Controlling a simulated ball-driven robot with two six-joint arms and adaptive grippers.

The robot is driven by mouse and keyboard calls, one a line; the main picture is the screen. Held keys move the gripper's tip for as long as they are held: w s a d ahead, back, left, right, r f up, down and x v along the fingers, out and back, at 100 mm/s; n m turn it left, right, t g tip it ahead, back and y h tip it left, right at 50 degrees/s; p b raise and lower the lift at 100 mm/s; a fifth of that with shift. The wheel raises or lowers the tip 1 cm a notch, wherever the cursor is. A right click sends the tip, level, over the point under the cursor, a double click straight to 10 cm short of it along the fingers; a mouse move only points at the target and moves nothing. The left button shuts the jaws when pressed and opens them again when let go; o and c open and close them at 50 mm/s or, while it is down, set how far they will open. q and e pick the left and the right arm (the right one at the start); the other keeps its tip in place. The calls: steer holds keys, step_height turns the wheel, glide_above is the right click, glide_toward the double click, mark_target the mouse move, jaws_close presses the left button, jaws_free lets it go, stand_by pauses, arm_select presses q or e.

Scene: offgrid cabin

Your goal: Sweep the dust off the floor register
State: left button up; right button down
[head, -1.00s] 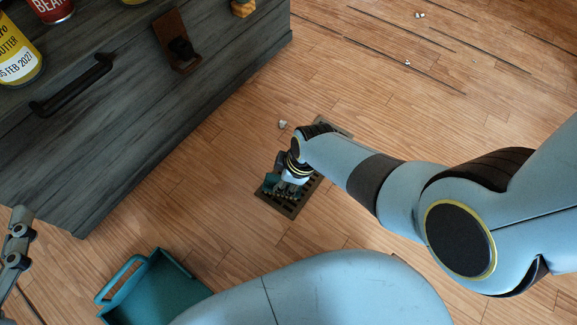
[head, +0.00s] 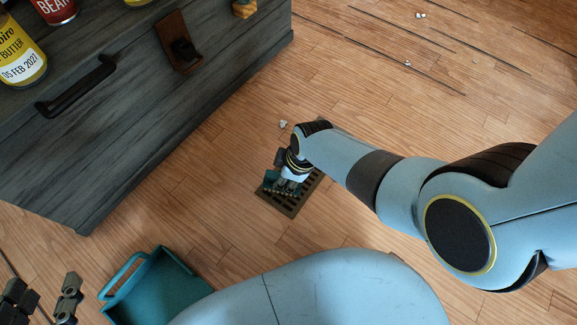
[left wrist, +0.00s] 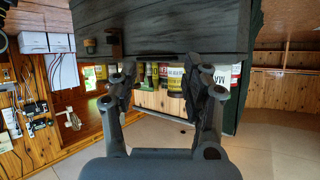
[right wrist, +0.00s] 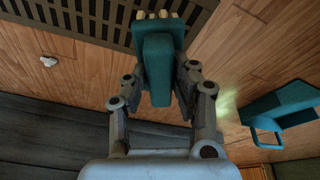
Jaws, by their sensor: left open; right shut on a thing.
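The dark slotted floor register (head: 292,209) lies in the wood floor, its far part hidden behind my right arm. My right gripper (head: 285,180) is shut on a teal brush (right wrist: 158,62), with pale bristles (right wrist: 155,15) over the register's slats (right wrist: 90,18) in the right wrist view. Whether the bristles touch the slats, and whether dust lies there, I cannot tell. A teal dustpan (head: 158,286) sits on the floor, left of and nearer than the register; it also shows in the right wrist view (right wrist: 285,106). My left gripper (head: 45,285) is open and empty, left of the dustpan.
A dark wooden cabinet (head: 130,110) with a black handle and cans on top stands at the left. A small whitish clump (head: 283,124) lies on the floor beyond the register; other bits (head: 420,15) lie farther off. Floor between cabinet and register is clear.

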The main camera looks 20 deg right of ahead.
steer(key=shift+r, duration=0.15)
steer(key=shift+r+p, duration=0.3)
steer(key=shift+p, duration=0.05)
steer(key=shift+w+r+p, duration=0.15)
steer(key=shift+r+p, duration=0.3)
steer(key=shift+r, duration=0.05)
steer(key=shift+r+p, duration=0.35)
steer(key=shift+r, duration=0.05)
steer(key=shift+r+p, duration=0.6)
steer(key=shift+r, duration=0.05)
steer(key=shift+r+p, duration=0.5)
steer(key=shift+r, duration=0.15)
arm_select(q)
steer(key=g, duration=0.2)
steer(key=r+g, duration=0.1)
steer(key=g, duration=0.1)
steer(key=r+g, duration=0.1)
steer(key=g, duration=0.1)
steer(key=shift+s+a+r+n+y, duration=0.1)
steer(key=shift+s+r+n+y, duration=0.2)
steer(key=shift+s, duration=0.1)
steer(key=shift+c, duration=0.4)
